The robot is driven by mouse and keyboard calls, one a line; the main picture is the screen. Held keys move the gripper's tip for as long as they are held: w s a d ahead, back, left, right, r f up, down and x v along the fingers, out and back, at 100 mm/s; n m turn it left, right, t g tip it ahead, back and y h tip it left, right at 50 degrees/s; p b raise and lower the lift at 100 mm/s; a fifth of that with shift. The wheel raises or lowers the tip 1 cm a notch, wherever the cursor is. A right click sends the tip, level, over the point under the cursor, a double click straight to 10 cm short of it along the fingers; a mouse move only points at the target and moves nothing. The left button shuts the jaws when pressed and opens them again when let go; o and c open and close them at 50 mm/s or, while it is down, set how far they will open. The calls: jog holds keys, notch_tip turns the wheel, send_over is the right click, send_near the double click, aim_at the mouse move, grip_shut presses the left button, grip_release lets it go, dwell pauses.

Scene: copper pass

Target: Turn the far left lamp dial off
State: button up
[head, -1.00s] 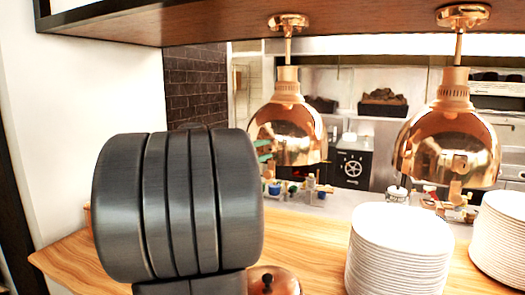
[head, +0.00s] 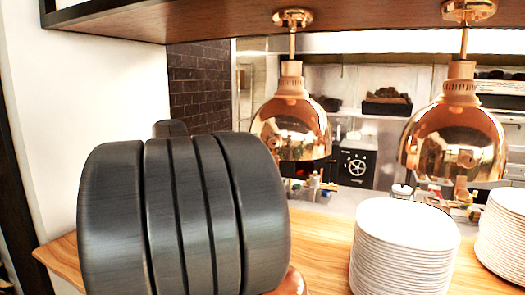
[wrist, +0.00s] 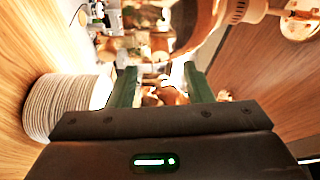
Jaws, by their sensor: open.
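No lamp dial can be made out in either view. The left copper heat lamp (head: 291,130) hangs from the wooden shelf, and a second copper lamp (head: 455,140) hangs to its right. In the wrist view a copper lamp shade (wrist: 197,22) shows at the top, ahead of my gripper. My gripper (wrist: 163,78) is open, its two green fingers apart. A blurred copper-coloured thing shows beyond and between the fingers, but I cannot tell what it is. In the head view my dark arm hides my gripper and much of the left side.
A stack of white plates (head: 403,250) stands on the wooden counter (head: 325,258), with another stack (head: 507,235) at the right edge. The wooden shelf (head: 200,20) runs overhead. A white wall (head: 105,90) is at the left. A copper object (head: 294,283) is partly hidden behind my arm.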

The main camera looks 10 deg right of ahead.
jog(key=b+v, duration=0.1)
jog(key=v, duration=0.6)
jog(key=shift+s+a, duration=0.15)
jog(key=shift+a, duration=0.2)
jog(key=shift+d, duration=0.1)
jog(key=p+x, duration=0.2)
jog(key=x, duration=1.1)
jog(key=shift+d+p, duration=0.25)
jog(key=shift+p, duration=0.15)
jog(key=shift+a, duration=0.1)
